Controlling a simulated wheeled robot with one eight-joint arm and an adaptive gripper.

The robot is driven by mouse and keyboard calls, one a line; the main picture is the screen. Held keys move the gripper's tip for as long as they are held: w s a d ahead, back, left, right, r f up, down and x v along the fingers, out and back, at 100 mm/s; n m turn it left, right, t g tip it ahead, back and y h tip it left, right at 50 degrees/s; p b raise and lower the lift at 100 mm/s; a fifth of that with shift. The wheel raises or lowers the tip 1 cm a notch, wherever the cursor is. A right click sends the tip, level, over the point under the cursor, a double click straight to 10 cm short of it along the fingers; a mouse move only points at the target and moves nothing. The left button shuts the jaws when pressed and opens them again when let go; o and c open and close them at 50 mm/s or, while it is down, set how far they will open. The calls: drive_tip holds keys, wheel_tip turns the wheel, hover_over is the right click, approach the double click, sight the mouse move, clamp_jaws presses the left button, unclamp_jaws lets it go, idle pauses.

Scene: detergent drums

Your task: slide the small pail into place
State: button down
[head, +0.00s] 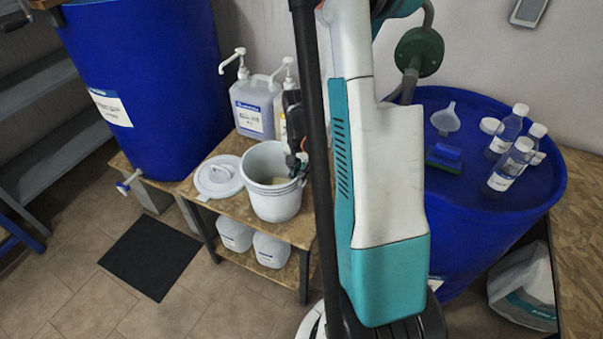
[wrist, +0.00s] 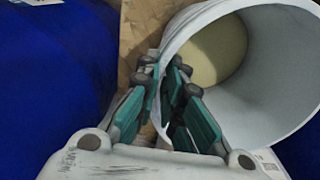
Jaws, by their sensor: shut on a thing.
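The small pail (head: 272,202) is light grey and open at the top. It stands upright on the wooden bench (head: 240,222), near its front right part. My gripper (head: 297,163) is at the pail's right rim, partly hidden by my arm. In the wrist view my gripper (wrist: 163,72) is shut on the pail's wall, with one finger inside and one outside. The pail's pale inner floor shows in the wrist view (wrist: 213,50).
A white lid (head: 219,177) lies just left of the pail. A pump bottle (head: 252,108) stands behind it. A blue drum (head: 150,80) is at left, and another drum (head: 470,225) with small bottles is at right. Jugs (head: 270,250) sit on the shelf below.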

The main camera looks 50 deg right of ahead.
drive_tip(key=shift+a, duration=0.3)
drive_tip(key=c, duration=1.7)
unclamp_jaws()
drive_tip(key=shift+o, duration=0.2)
wheel_tip(320, 180, up, 12)
